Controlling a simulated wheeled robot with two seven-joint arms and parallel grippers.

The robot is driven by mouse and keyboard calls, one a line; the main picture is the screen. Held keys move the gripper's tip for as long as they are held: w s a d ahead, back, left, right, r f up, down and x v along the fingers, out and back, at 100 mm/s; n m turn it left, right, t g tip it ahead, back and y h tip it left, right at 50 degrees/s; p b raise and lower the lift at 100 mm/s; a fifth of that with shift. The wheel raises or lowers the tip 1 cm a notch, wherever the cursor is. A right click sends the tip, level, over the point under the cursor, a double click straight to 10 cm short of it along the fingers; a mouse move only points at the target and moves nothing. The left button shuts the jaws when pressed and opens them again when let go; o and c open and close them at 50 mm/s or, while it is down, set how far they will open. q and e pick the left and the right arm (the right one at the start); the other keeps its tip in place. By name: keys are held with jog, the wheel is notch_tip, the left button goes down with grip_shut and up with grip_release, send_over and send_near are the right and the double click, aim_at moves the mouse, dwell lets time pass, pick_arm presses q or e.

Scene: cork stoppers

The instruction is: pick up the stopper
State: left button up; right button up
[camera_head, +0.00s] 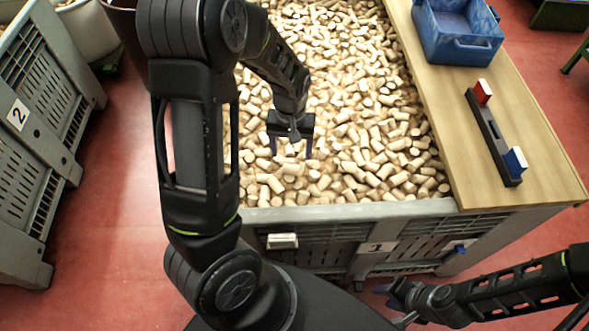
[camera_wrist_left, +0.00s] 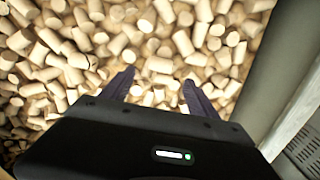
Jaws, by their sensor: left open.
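Many loose cork stoppers (camera_head: 375,110) fill the large grey bin marked 1; the frames do not single one out. My left gripper (camera_head: 291,152) hangs over the near part of the pile, pointing down, open. In the left wrist view the two fingers of my left gripper (camera_wrist_left: 158,80) are spread apart. A pale stopper (camera_wrist_left: 158,64) lies between and just beyond the fingertips. I cannot tell whether the fingers touch any cork. My right gripper (camera_head: 388,296) is low at the front of the bin, away from the corks; its jaws are unclear.
The bin's near rim (camera_head: 350,212) runs in front of the pile. A wooden board (camera_head: 440,60) on the right carries a blue crate (camera_head: 455,48) and a dark bar (camera_head: 492,140) with red and blue end blocks. Another grey bin (camera_head: 35,130) stands left.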

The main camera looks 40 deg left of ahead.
aim_at(291, 167)
pick_arm(q)
jog(key=shift+s+r, duration=0.1)
jog(key=shift+f, duration=1.3)
jog(key=shift+f, duration=2.65)
jog(key=c, duration=1.4)
